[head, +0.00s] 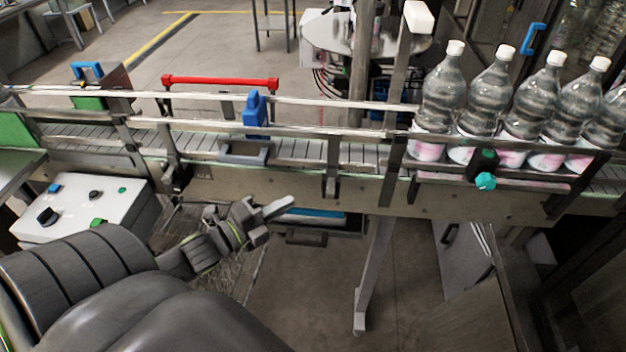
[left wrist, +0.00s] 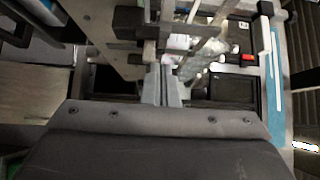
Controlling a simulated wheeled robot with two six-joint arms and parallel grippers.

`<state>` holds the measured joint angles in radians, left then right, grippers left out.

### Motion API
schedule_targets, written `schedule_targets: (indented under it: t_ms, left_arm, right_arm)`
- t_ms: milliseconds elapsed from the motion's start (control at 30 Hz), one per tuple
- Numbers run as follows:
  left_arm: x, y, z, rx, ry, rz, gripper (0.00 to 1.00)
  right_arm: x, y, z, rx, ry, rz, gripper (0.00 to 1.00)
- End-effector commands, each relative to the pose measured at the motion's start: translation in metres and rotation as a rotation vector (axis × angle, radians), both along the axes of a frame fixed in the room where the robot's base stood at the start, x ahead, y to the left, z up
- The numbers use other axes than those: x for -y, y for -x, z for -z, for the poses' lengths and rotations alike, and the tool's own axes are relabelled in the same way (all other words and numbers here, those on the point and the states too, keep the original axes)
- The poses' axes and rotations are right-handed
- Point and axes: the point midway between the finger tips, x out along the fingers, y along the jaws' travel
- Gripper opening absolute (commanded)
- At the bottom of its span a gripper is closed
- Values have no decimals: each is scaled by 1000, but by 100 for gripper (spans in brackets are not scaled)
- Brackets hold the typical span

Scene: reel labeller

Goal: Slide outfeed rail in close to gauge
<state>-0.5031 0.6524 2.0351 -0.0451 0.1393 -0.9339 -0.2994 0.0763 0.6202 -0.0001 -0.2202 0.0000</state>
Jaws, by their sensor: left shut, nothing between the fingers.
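The conveyor's near guide rail (head: 335,134) is a long metal bar running left to right along the belt's front edge, on upright brackets. A blue block with a grey foot, which looks like the gauge (head: 257,110), stands at the rail left of centre; whether it touches the rail is unclear. My left gripper (head: 285,206) is below and in front of the conveyor, shut and empty, apart from rail and gauge. In the left wrist view its closed fingers (left wrist: 161,75) point toward dark brackets and metal bars. My right gripper is not in view.
Several clear bottles (head: 484,90) with white caps stand on the belt at right, behind a bracket with a teal knob (head: 485,181). A control box (head: 85,205) with knobs is at left. A red bar (head: 220,82) lies beyond the belt.

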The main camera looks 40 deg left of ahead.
Motion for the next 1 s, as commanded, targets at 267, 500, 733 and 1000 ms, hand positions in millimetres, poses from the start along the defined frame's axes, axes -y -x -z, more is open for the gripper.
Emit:
schedule_targets:
  t_ms: [267, 500, 733, 1000]
  left_arm:
    - [6, -24, 5, 4, 0, 1, 0]
    - [10, -45, 5, 6, 1, -2, 0]
    - [17, -72, 3, 5, 4, -3, 0]
    - [3, -102, 0, 0, 1, -2, 0]
  right_arm:
    - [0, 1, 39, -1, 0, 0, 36]
    - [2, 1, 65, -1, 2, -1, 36]
    - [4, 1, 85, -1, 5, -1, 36]
    - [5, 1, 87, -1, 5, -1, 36]
